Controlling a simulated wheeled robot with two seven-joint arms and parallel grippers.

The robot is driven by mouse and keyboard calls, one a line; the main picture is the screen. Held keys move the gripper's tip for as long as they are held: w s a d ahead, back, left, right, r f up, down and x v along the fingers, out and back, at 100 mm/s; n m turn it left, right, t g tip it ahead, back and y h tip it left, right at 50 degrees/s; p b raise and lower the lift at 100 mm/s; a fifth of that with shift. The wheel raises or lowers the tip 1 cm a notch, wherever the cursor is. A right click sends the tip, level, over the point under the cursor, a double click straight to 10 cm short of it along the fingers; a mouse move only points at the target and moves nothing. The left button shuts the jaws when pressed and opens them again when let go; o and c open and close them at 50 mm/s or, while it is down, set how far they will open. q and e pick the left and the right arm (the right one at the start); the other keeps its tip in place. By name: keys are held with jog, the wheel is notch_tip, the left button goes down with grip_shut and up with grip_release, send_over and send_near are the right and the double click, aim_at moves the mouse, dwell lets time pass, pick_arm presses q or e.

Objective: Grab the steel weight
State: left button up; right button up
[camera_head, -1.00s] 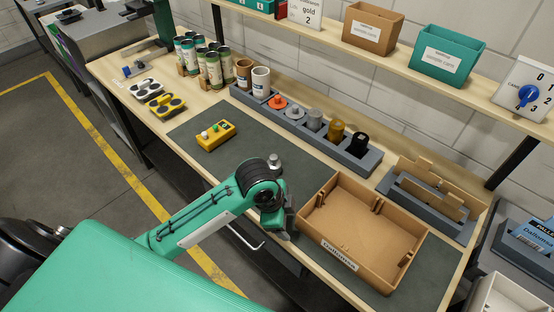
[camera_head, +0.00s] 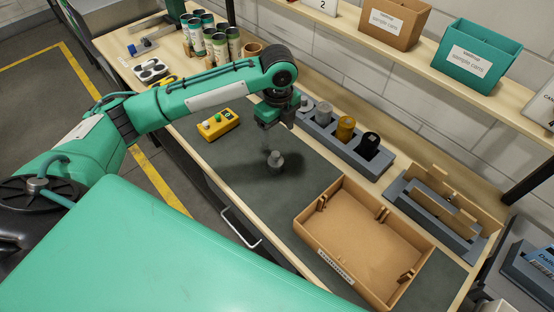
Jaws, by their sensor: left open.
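A small grey steel weight (camera_head: 276,162) with a knob on top stands upright on the dark green mat (camera_head: 224,168), left of the brown tray. My left gripper (camera_head: 268,143) points down just above it and a little to its left in the picture. The gripper is open and empty. Its thin fingers are small and dark here, and I cannot tell whether they touch the weight. My right gripper is not in view.
A grey rack (camera_head: 349,150) holds several cylinders behind the gripper, its left part hidden by my arm. A yellow button box (camera_head: 218,124) sits on the mat to the left. The brown tray (camera_head: 319,256) stands front right. Cans (camera_head: 217,46) stand at the back left.

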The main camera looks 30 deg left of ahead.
aim_at(276, 153)
pick_arm(q)
notch_tip(276, 153, down, 6)
jog(key=shift+f+p, duration=0.2)
jog(key=shift+p, duration=0.3)
jog(key=f, duration=0.1)
jog(key=f+p, duration=0.1)
jog(key=f, duration=0.1)
jog(key=f+p, duration=0.1)
jog(key=shift+s+a+f, duration=0.2)
jog(key=shift+s+f, duration=0.15)
jog(key=shift+f, duration=0.35)
jog(key=c, duration=1.3)
jog(key=shift+r, duration=0.1)
jog(key=shift+c, duration=0.9)
jog(key=shift+w, duration=0.1)
